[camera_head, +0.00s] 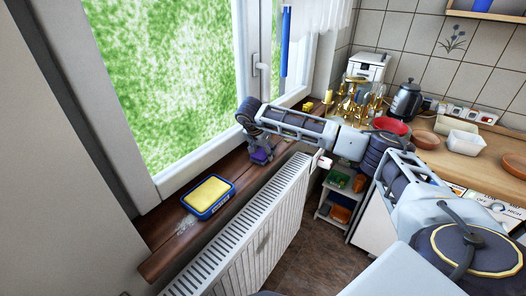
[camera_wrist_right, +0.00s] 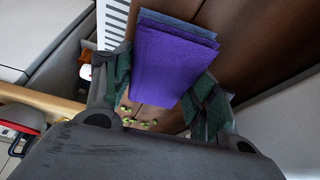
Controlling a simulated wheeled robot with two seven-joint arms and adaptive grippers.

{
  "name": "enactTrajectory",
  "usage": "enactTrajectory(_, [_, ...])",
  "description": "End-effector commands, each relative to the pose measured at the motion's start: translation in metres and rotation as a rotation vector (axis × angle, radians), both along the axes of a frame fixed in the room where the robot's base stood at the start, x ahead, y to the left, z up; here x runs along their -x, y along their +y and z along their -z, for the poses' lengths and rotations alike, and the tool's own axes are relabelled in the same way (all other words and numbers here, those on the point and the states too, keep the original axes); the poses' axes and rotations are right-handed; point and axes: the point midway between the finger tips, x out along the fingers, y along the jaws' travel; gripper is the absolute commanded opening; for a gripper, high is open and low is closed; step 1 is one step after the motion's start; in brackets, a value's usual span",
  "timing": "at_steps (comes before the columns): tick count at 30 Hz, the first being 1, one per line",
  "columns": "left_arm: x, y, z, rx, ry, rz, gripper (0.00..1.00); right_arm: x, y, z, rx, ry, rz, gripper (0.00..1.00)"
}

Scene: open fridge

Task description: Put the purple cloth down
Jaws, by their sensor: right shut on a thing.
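The purple cloth (camera_head: 262,156) is a small folded stack at the lower end of my right gripper (camera_head: 260,146), over the wooden window sill (camera_head: 160,232). In the right wrist view the purple cloth (camera_wrist_right: 172,62) lies between the two fingers of my right gripper (camera_wrist_right: 163,90), which is shut on it. The brown wood shows behind the cloth. I cannot tell whether the cloth touches the sill. My left gripper is not in view.
A blue tray with a yellow top (camera_head: 208,196) sits on the sill, nearer to me. The window (camera_head: 175,80) rises behind the sill, and a white radiator (camera_head: 245,235) is below its edge. A counter with a red bowl (camera_head: 392,127) and a kettle (camera_head: 405,100) is at the right.

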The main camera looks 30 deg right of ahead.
Motion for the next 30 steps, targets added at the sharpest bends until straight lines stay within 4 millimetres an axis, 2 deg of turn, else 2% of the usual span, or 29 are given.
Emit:
enactTrajectory(22, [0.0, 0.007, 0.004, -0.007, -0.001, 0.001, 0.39, 0.002, 0.001, 0.016, -0.001, 0.007, -0.001, 0.23])
enactTrajectory(23, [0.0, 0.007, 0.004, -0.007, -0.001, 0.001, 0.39, 0.002, 0.001, 0.017, 0.0, 0.008, 0.0, 0.6])
enactTrajectory(27, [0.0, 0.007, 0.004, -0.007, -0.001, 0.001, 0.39, 0.003, 0.001, 0.018, -0.001, 0.011, -0.002, 0.78])
enactTrajectory(30, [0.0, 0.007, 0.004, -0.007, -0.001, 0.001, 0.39, 0.003, 0.002, 0.018, -0.001, 0.011, -0.002, 0.79])
